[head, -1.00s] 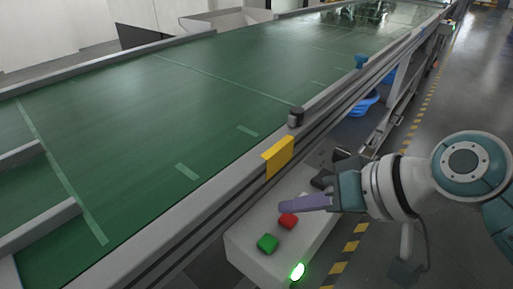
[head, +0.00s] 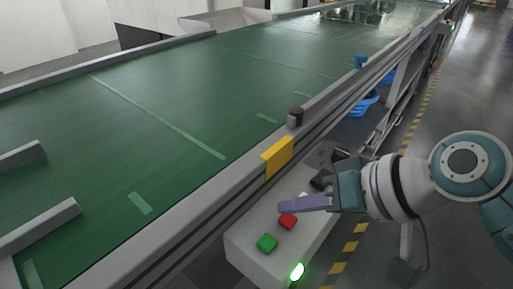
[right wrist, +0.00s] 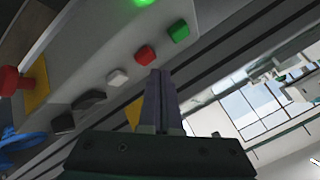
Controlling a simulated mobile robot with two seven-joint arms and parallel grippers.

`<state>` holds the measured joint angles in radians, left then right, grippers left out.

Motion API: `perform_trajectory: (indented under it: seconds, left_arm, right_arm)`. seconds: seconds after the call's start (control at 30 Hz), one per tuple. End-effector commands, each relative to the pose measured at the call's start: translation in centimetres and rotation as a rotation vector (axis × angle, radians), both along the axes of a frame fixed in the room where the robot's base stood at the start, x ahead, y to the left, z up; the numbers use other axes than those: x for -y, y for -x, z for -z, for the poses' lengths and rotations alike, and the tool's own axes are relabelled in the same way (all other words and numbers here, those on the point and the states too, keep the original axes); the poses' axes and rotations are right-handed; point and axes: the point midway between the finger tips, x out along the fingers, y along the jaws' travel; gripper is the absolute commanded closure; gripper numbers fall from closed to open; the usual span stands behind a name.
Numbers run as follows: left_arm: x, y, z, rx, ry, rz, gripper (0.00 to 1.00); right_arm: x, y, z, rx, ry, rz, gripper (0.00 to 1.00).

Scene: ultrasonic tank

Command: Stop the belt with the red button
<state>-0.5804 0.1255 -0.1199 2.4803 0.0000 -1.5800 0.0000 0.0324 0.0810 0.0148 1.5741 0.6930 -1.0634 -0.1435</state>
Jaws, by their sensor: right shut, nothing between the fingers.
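The red button (head: 288,222) sits on a light grey control box (head: 262,262) beside the belt, between a green button (head: 267,243) and a partly hidden white one. It also shows in the right wrist view (right wrist: 145,55). My right gripper (head: 282,207) is shut and empty, its purple fingers pointing left. Its fingertips (right wrist: 160,74) are close to the red button, just beyond it in the head view; I cannot tell a small gap from contact. The green belt (head: 180,90) runs past the box. My left gripper is out of view.
A green lamp (head: 297,271) glows on the box's near end. The belt's side rail with a yellow plate (head: 277,157) stands close behind the box.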

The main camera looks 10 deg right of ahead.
Motion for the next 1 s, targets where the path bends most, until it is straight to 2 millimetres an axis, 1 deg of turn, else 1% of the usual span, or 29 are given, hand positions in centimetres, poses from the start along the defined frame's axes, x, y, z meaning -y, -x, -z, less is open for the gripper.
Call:
perform_trajectory:
  seconds: [0.67, 1.0]
  left_arm:
    - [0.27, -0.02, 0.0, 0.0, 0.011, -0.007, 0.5]
    - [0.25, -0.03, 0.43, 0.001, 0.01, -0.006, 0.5]
  right_arm:
    - [0.0, 0.0, 0.03, 0.0, 0.0, 0.0, 1.0]
    - [0.02, 0.0, 0.9, 0.0, 0.0, 0.0, 1.0]
